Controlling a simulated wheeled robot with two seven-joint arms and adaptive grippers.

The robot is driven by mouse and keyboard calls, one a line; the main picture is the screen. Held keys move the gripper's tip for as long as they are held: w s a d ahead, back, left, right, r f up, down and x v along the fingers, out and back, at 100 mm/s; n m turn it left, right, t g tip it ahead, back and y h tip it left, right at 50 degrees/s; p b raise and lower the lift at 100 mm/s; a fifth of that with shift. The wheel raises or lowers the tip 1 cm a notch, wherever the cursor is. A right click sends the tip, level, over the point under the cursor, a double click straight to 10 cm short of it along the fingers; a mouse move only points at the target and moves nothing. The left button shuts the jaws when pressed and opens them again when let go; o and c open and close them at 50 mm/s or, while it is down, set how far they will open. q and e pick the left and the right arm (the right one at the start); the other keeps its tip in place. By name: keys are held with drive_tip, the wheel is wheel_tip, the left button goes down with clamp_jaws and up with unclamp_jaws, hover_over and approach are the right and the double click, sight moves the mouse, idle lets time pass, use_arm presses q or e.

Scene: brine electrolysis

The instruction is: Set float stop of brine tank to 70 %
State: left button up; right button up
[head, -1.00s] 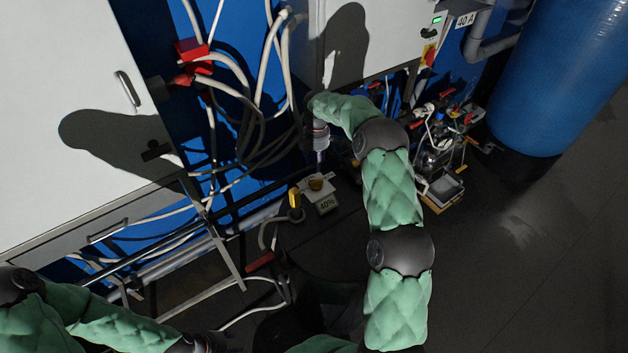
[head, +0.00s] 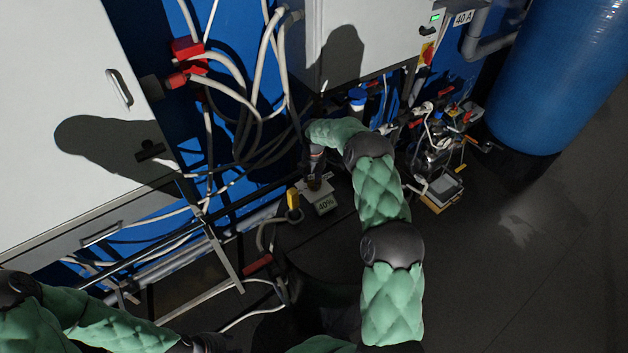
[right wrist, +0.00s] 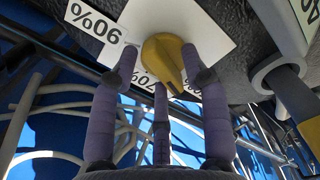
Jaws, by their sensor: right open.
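The float stop is a yellow knob (right wrist: 163,58) on a white plate (right wrist: 205,30) in the right wrist view. My right gripper (right wrist: 160,72) is open, its purple fingers on both sides of the knob; whether they touch it I cannot tell. The knob's pointed end faces down and slightly right, between two partly hidden labels; one seems to read 70%. An upside-down 90% label (right wrist: 95,22) is at the left. In the head view the right gripper (head: 316,180) covers most of the knob, beside a 40% label (head: 325,204). My left gripper (head: 205,343) is barely in view at the bottom edge.
A yellow-handled fitting (head: 293,198) stands just left of the plate. Pipes, loose hoses and a metal frame run along the left. The floor at the lower right is clear.

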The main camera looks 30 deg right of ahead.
drive_tip(key=shift+f, duration=0.35)
clamp_jaws()
